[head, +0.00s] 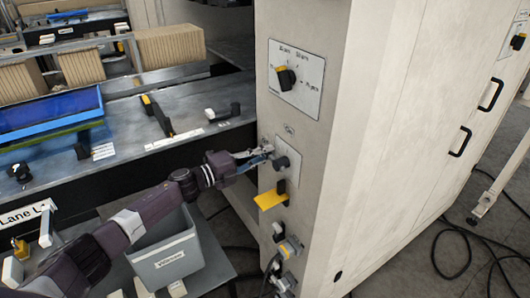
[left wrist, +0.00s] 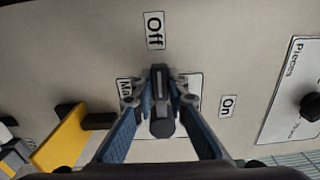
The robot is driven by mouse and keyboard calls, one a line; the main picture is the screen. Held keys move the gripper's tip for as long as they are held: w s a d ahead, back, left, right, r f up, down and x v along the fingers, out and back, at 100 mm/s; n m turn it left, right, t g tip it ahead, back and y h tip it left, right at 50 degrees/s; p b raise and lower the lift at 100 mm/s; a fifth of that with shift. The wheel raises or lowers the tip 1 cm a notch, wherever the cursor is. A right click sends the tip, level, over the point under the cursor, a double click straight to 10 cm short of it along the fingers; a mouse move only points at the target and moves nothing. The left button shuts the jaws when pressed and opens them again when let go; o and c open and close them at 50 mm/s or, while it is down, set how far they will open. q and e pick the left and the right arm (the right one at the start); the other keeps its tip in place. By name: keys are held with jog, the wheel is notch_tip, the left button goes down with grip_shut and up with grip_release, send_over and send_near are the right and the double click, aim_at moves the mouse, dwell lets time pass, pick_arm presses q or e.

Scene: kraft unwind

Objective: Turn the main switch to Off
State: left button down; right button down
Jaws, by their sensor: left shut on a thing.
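The main switch is a dark knob on a small pale plate on the cabinet's front in the head view (head: 282,162). In the left wrist view the switch (left wrist: 161,122) sits between my fingers, its long axis roughly in line with the "Off" label (left wrist: 154,30). The "On" label (left wrist: 227,106) is to the right there, and a label starting "Ma" is partly hidden by a finger. My left gripper (head: 268,151) reaches in from the left and is shut on the switch; its fingertips (left wrist: 160,98) lie on both sides of the knob. My right gripper is not in view.
A larger dial (head: 286,78) is above the switch. A yellow tag (head: 271,199) and more controls (head: 290,248) sit below. A grey bin (head: 167,262) is below my left arm. A bench with a blue tray (head: 45,113) is left; cables lie on the floor right.

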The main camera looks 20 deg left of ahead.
pick_arm(q)
jog(key=shift+f, duration=0.2)
dwell(0.4)
jog(key=c, duration=1.9)
grip_release()
jog(key=shift+a, duration=0.1)
jog(key=v, duration=1.2)
